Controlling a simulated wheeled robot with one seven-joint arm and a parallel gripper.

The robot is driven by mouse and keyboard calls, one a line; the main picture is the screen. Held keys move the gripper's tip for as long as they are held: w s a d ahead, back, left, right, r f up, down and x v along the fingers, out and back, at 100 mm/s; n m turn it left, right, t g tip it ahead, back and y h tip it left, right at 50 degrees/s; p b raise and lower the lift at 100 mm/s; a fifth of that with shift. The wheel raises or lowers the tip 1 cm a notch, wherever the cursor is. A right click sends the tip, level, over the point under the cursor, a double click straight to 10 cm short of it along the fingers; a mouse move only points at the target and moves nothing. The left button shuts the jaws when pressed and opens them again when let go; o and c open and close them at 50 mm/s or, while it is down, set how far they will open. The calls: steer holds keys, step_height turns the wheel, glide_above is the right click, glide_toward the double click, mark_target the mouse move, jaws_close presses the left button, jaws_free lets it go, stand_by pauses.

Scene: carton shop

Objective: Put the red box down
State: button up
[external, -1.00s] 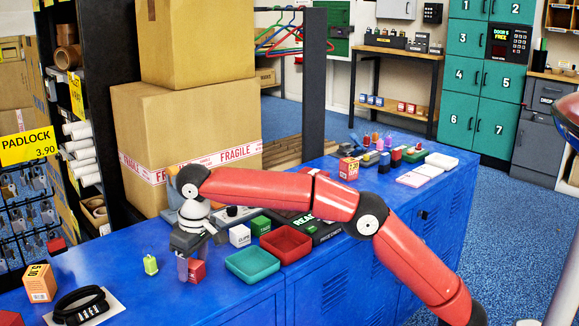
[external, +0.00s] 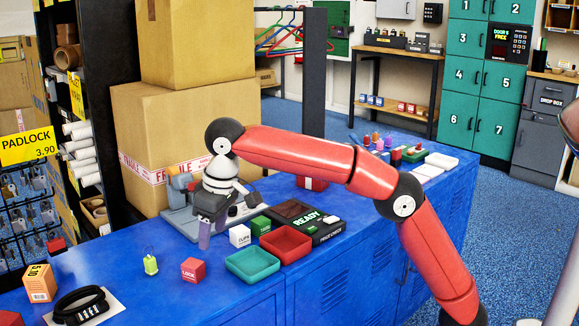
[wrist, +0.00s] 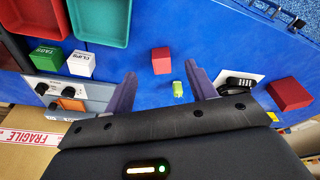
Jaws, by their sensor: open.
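The small red box (external: 193,270) with white lettering sits on the blue counter, left of the green tray. It also shows in the wrist view (wrist: 161,61), below my gripper and between the lines of the two fingers. My gripper (external: 205,235) is open and empty, above and behind the box and apart from it. Its two purple fingers are spread wide in the wrist view (wrist: 162,82).
A small green padlock (external: 150,265) stands just left of the box. A green tray (external: 252,264), a red tray (external: 286,244) and a white box (external: 240,235) are to the right. A black combination lock (external: 80,306) lies front left. Bare counter surrounds the box.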

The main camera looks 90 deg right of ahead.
steer(key=s+a+f+n+t, duration=0.2)
steer(key=s, duration=1.8)
steer(key=s+f+n+t, duration=0.1)
steer(key=s+f, duration=1.1)
steer(key=s, duration=0.3)
steer(key=shift+y, duration=0.4)
steer(key=shift+s, duration=0.1)
